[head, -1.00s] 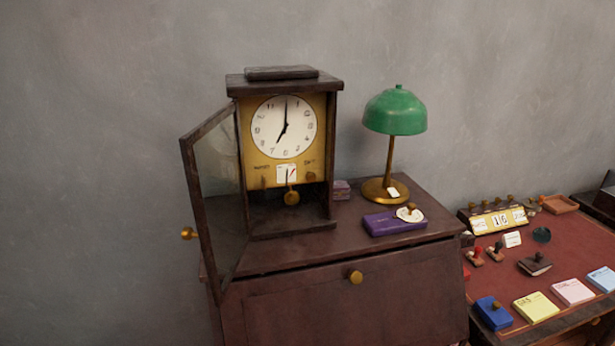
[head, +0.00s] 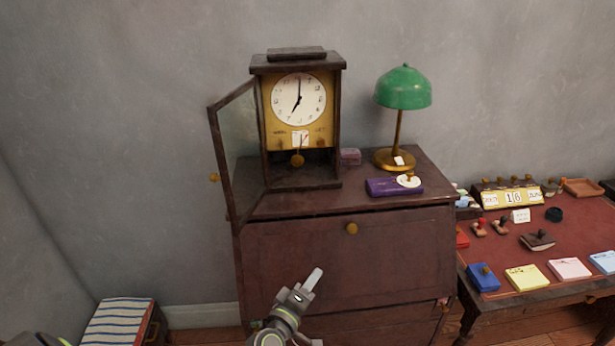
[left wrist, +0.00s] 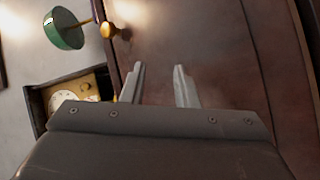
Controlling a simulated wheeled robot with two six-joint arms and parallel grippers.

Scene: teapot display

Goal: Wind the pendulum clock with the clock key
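The pendulum clock (head: 282,154) stands on a dark wooden cabinet, its glazed door (head: 238,145) swung open to the left. Its white dial reads about seven, and a brass pendulum bob (head: 297,160) hangs below. The clock also shows, turned sideways, in the left wrist view (left wrist: 90,84). I cannot make out a clock key in either view. My left gripper (head: 314,281) is in front of the cabinet, below the clock and touching nothing visible. In the left wrist view its two fingers (left wrist: 160,86) are apart with nothing between them. My right gripper is not in view.
The cabinet (head: 345,265) has a brass knob (head: 352,229) on its front. A green lamp (head: 403,88) and a purple box (head: 382,188) stand right of the clock. A red-topped desk (head: 500,255) with stamps and notepads is at right. A striped box (head: 118,322) sits lower left.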

